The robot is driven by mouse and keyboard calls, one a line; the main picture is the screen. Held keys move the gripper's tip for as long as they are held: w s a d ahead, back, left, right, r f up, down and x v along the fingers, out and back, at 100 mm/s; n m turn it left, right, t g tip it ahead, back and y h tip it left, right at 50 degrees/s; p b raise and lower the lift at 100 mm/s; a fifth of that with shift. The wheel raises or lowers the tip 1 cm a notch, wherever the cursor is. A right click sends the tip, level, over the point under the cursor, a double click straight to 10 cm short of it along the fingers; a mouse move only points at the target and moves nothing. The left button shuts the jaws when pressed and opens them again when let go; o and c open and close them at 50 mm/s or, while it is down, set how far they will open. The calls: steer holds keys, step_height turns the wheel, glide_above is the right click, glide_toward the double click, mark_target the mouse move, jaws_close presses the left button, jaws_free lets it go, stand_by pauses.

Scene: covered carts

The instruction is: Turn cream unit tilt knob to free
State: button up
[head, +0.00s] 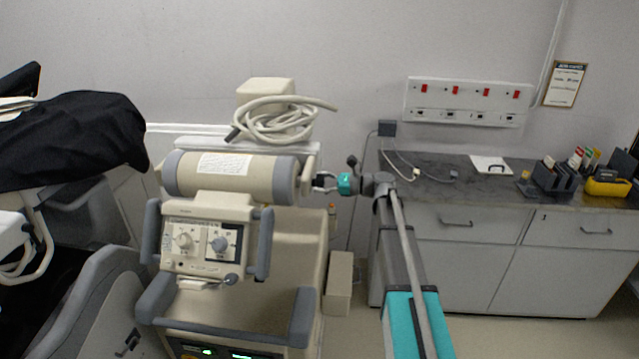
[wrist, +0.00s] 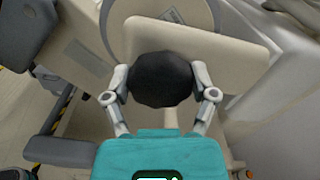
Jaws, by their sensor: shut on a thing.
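The cream unit (head: 225,178) stands left of centre in the head view, with a grey-ringed horizontal cylinder across its top. A black tilt knob (wrist: 162,80) sits on the cylinder's end and fills the middle of the wrist view. My gripper (head: 318,182) reaches the cylinder's right end from the right. In the wrist view its two fingers (wrist: 162,84) lie on either side of the knob and are shut on it. In the head view the knob is mostly hidden by my gripper. I cannot read any free or lock mark.
A coiled pale hose (head: 275,122) lies on top of the cream unit. A front panel with two dials (head: 203,242) faces forward. A grey counter (head: 470,185) with cabinets stands at right. A black-covered cart (head: 75,140) stands at left. A beige box (head: 339,285) stands on the floor.

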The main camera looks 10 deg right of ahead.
steer(key=shift+n, duration=0.4)
steer(key=n, duration=0.8)
steer(key=shift+n, duration=0.4)
steer(key=n, duration=0.4)
steer(key=shift+s+f, duration=0.1)
steer(key=shift+f+n, duration=0.1)
steer(key=shift+n, duration=2.1)
steer(key=o, duration=1)
steer(key=shift+a, duration=0.1)
